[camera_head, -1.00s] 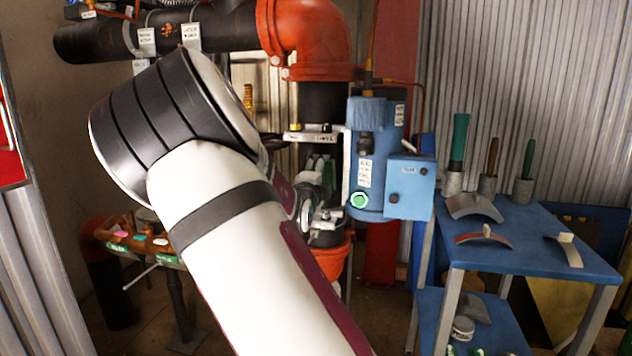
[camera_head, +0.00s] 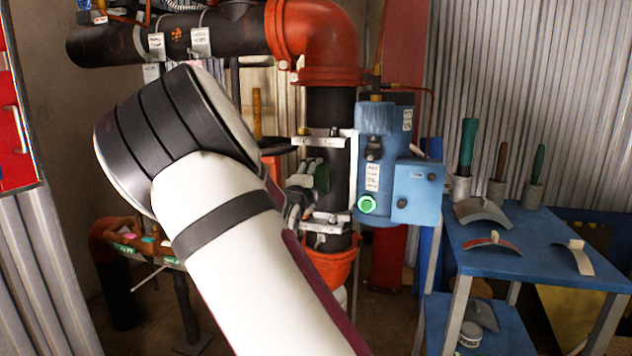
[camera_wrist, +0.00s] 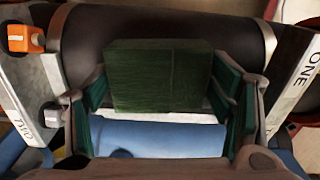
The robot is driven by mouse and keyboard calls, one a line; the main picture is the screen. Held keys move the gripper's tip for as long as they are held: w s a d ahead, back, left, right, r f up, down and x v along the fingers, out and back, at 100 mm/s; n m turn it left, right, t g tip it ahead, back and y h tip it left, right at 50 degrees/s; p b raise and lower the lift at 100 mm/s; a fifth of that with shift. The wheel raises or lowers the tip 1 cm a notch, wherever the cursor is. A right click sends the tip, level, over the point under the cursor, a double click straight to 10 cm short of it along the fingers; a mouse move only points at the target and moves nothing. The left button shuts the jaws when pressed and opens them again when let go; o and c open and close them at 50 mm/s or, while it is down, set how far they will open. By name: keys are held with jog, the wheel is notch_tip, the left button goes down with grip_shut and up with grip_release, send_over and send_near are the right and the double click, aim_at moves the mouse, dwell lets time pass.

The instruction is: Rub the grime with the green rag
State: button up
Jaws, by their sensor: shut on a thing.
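The green rag (camera_wrist: 158,75) looks like a thick folded block in the wrist view. My gripper (camera_wrist: 163,88) is shut on it, with a finger on either side. In the head view, my gripper (camera_head: 305,188) is at the front of the upright black pipe (camera_head: 330,108), between two pale brackets, and the rag (camera_head: 321,178) shows as a small green patch there. The rag overlaps the pipe (camera_wrist: 250,40) in the wrist view; I cannot tell if they touch. I cannot make out any grime; the rag and gripper cover part of the pipe.
The upper bracket (camera_head: 318,141) and lower bracket (camera_head: 328,222) flank my gripper. A blue cylinder with a box (camera_head: 416,192) stands close on the right. A blue table (camera_head: 505,262) with curved pieces stands at right.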

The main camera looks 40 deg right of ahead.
jog(key=shift+a, duration=0.1)
jog(key=shift+v, duration=3)
jog(key=shift+p+v, duration=0.35)
jog(key=shift+v, duration=1.1)
